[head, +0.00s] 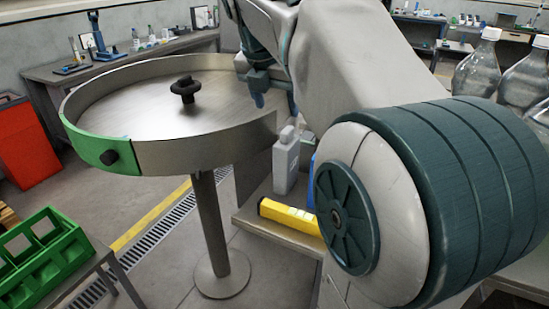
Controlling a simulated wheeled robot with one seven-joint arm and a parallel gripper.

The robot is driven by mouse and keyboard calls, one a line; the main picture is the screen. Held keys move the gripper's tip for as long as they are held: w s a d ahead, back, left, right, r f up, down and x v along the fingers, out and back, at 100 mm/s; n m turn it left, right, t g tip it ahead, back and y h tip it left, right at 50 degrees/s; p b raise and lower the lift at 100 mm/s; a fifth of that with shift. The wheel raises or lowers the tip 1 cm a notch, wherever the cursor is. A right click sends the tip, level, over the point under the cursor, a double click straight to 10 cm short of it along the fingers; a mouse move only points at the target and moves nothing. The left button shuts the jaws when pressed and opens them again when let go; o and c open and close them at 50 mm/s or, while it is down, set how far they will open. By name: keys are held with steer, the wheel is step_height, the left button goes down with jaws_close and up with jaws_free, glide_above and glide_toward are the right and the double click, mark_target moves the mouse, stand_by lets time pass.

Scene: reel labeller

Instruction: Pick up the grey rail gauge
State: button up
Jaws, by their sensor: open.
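My gripper (259,99) is at the upper middle of the head view, pointing down by the right rim of a round metal table (140,104). Its fingers look dark blue-green and open, and I see nothing between them. I cannot make out a grey rail gauge with certainty; my own arm hides much of the right side. A grey bottle-like container (285,163) stands below and to the right of my gripper, on a lower bench.
A black knob (184,90) stands up from the round table. A yellow bar-shaped thing (290,216) lies on the lower bench. Clear bottles (477,66) stand at right. A green crate (40,258) is at lower left, a red bin (24,140) at far left.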

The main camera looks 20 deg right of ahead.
mark_target(288, 142)
steer(key=x, duration=0.8)
steer(key=shift+d+f+b, duration=0.1)
steer(key=shift+d+b, duration=0.1)
steer(key=shift+b, duration=0.15)
steer(key=shift+d+x, duration=0.2)
steer(key=shift+x, duration=2.5)
steer(key=shift+s, duration=0.2)
jaws_close()
